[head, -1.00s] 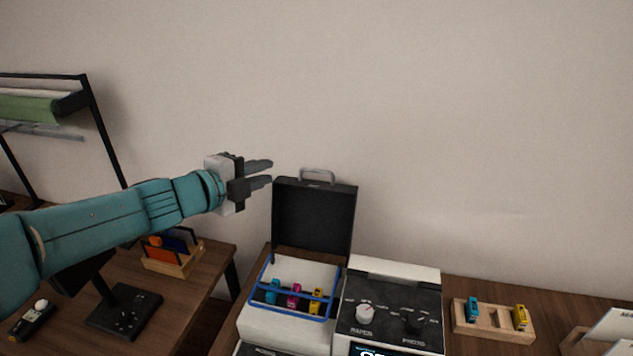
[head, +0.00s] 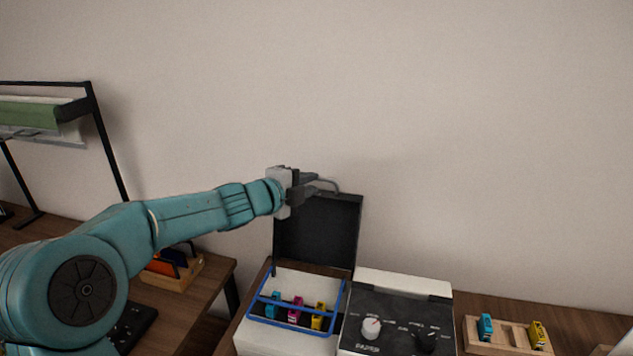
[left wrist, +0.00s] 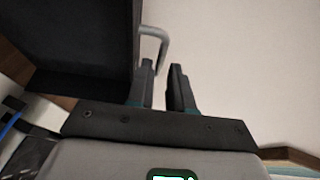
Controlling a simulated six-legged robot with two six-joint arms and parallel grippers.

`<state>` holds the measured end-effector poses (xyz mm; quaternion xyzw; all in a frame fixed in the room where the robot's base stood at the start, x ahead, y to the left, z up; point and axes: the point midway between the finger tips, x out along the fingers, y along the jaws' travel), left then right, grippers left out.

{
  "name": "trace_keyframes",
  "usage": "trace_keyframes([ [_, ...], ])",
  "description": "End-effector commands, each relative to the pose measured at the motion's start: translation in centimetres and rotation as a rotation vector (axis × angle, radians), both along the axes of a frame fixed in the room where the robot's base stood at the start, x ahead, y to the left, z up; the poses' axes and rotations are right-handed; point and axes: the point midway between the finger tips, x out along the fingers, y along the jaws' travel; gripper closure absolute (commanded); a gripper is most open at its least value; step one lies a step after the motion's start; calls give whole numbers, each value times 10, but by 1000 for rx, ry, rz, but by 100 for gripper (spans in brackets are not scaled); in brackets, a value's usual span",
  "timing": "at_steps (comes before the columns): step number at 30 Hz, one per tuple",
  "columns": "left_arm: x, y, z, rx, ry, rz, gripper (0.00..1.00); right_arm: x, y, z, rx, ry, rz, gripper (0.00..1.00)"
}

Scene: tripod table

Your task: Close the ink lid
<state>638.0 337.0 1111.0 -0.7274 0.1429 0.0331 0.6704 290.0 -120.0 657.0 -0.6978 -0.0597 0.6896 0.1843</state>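The black ink lid (head: 318,230) stands open and upright at the back of the white printer, with a grey handle (head: 334,184) on its top edge. Below it, a blue-framed bay (head: 292,326) holds cyan (head: 272,305), magenta (head: 295,309) and yellow (head: 318,315) cartridges. My left gripper (head: 318,188) is open at the lid's top edge, its fingers overlapping the handle. In the left wrist view a gap shows between the fingers (left wrist: 164,76); the handle (left wrist: 158,38) lies just beyond the left finger's tip. Contact is unclear. My right gripper is out of view.
The printer's control panel (head: 400,318) with knobs lies right of the bay. A wooden holder (head: 492,337) with cyan and yellow cartridges sits further right. A wooden rack (head: 180,276) stands on the left table, partly behind my arm. The wall behind is bare.

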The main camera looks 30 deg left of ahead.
Motion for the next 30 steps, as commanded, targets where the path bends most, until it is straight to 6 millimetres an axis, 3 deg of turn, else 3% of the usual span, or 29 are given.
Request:
trace_keyframes([
  [3,20,-3,-4,0,0,-1,80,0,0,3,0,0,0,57],
  [9,34,-6,-8,1,0,0,80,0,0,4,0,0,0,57],
  [17,35,-6,-8,0,0,0,80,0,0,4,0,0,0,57],
  [19,35,-6,-8,0,0,0,99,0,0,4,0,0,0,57],
  [30,35,-5,-8,-3,0,1,100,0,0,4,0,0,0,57],
])
